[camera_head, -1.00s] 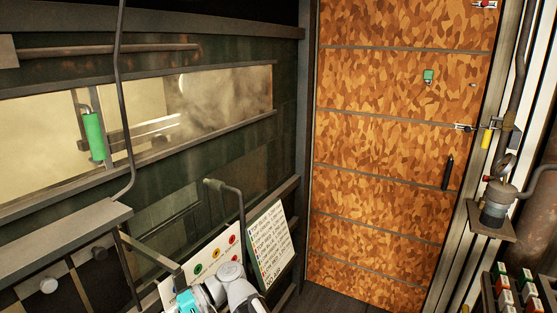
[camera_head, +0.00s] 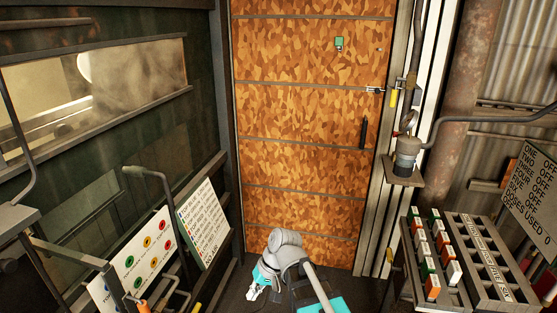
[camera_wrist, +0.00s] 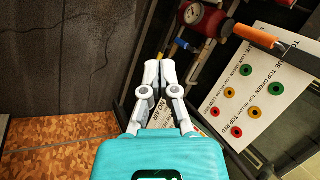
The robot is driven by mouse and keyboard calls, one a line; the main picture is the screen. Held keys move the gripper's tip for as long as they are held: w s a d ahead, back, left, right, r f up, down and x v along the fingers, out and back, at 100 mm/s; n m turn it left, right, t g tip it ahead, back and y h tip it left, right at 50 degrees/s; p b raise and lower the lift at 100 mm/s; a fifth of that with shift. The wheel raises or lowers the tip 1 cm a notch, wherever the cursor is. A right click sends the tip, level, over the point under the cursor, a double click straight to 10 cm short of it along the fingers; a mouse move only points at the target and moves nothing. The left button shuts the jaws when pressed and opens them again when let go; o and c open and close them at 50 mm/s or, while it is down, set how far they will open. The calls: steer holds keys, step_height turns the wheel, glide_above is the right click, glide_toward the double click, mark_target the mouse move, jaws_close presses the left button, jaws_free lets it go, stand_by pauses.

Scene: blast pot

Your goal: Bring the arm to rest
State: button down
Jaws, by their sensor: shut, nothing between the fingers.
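My gripper (camera_wrist: 160,73) shows in the wrist view with its two white fingers drawn together and nothing between them. It also shows low in the head view (camera_head: 252,294), in front of the foot of the orange-brown patterned door (camera_head: 300,130). My arm is folded and bent there, with its grey and teal links at the bottom centre. The gripper appears to touch nothing. In the wrist view, a white panel with coloured round markers (camera_wrist: 245,100) lies to the right of the fingers.
A white marker panel (camera_head: 135,262) and a text sign (camera_head: 203,223) stand at the left. A rack with red, green and white blocks (camera_head: 433,258) and a slotted tray (camera_head: 490,260) stand at the right. A red gauge (camera_wrist: 205,18) and an orange-handled lever (camera_wrist: 255,36) sit near the gripper.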

steer(key=d+f+m+t+h, duration=0.2)
steer(key=d+h, duration=0.3)
steer(key=d, duration=1.9)
steer(key=shift+w+f+m+h, duration=0.3)
steer(key=shift+w+m, duration=0.15)
steer(key=shift+m, duration=0.15)
